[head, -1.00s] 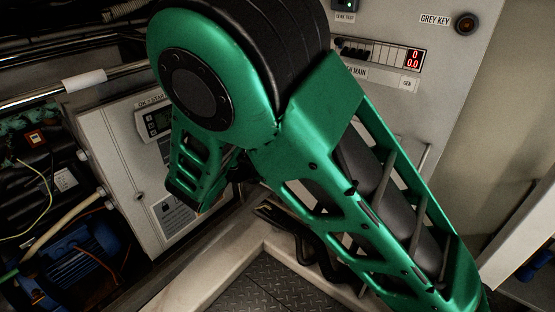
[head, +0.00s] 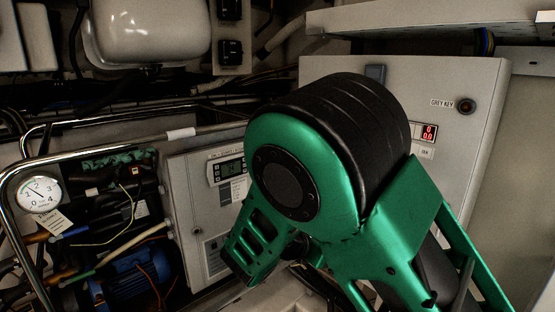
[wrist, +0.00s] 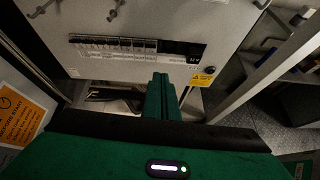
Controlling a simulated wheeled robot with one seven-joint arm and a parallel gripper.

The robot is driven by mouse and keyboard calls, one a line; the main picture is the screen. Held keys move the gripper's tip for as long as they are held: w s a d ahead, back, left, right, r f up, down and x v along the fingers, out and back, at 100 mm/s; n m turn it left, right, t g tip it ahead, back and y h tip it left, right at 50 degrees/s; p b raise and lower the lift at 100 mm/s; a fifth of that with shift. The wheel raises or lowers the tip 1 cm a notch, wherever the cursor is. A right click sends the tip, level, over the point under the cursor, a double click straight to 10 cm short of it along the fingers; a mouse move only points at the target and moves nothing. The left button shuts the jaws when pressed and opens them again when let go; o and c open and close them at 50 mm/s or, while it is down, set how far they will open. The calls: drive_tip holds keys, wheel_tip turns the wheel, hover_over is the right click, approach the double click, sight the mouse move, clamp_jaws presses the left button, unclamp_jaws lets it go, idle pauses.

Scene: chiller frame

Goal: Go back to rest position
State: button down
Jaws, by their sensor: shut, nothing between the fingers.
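My gripper (wrist: 160,98) shows in the wrist view as two green fingers close together, shut with nothing between them. It points toward the lower part of a grey control panel (wrist: 140,30), apart from it as far as I can tell. In the head view my green arm covers the middle and lower right, and the fingertips are hidden behind it. The same grey panel (head: 483,75) stands behind the arm there, with a red digital display (head: 429,132) and a "GREY KEY" switch (head: 466,105).
A smaller grey control box (head: 187,195) stands left of my arm. A pressure gauge (head: 40,193), chrome pipes and a blue motor (head: 125,280) are at the left. A white tank (head: 150,35) hangs upper left. In the wrist view, a metal post (wrist: 265,70) rises at the right.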

drive_tip(key=s+d+r+m+g+y, duration=0.1)
drive_tip(key=s+d+m+g, duration=0.1)
drive_tip(key=s+d+m, duration=0.4)
drive_tip(key=s+d+m+g+y, duration=0.1)
drive_tip(key=d+m+g, duration=0.25)
drive_tip(key=d, duration=0.45)
drive_tip(key=s+d+r+m+g+y, duration=0.1)
drive_tip(key=s+d+m+y, duration=0.1)
drive_tip(key=s+d+m, duration=0.3)
drive_tip(key=s+d+r+m+y, duration=0.2)
drive_tip(key=s+d+m, duration=0.1)
drive_tip(key=s+m, duration=0.5)
drive_tip(key=s+d+r+m+g+y, duration=0.1)
drive_tip(key=s+d+r+m+y, duration=0.1)
drive_tip(key=s+m, duration=0.7)
drive_tip(key=s+d+y, duration=0.1)
drive_tip(key=s, duration=0.4)
drive_tip(key=shift+d+r+y, duration=0.15)
drive_tip(key=shift+r+y, duration=0.05)
drive_tip(key=shift+y, duration=0.1)
